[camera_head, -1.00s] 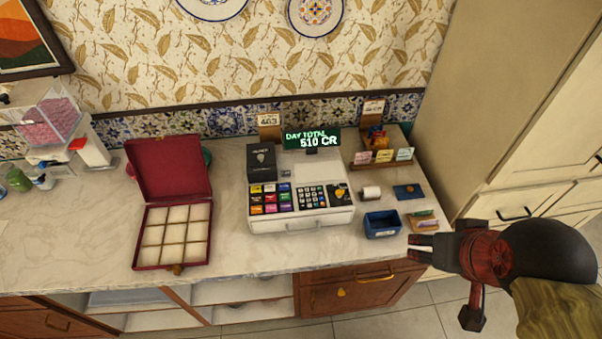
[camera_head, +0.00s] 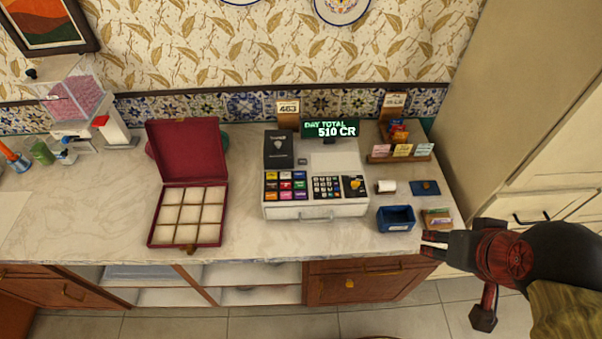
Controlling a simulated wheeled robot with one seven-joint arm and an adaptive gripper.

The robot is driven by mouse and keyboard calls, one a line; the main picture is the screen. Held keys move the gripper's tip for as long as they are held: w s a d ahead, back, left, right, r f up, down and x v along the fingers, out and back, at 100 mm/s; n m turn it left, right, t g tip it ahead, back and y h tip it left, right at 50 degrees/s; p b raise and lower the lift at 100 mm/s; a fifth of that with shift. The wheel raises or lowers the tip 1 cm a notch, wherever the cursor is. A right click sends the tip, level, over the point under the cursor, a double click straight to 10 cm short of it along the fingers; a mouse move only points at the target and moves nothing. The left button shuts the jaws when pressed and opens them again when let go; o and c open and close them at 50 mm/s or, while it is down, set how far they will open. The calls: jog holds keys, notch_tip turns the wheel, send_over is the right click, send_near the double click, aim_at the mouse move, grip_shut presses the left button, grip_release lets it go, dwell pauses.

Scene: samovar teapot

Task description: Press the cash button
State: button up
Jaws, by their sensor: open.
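The white cash register (camera_head: 285,209) stands on the counter, its drawer shut. Its sloped top holds coloured keys (camera_head: 286,186) on the left and a dark number pad (camera_head: 326,187) with a dark panel (camera_head: 355,186) on the right. I cannot read which key is the cash button. Its green display (camera_head: 331,128) reads "DAY TOTAL 510 CR". My gripper (camera_head: 433,244) is open and empty at the counter's right front edge, right of the register and well apart from it. Its fingers point left.
A wooden rack (camera_head: 400,158) stands behind. An open red box (camera_head: 186,215) is at left, a tall cabinet (camera_head: 540,110) at right.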

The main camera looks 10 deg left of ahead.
jog(key=shift+c, duration=0.7)
grip_shut()
dwell(1.2)
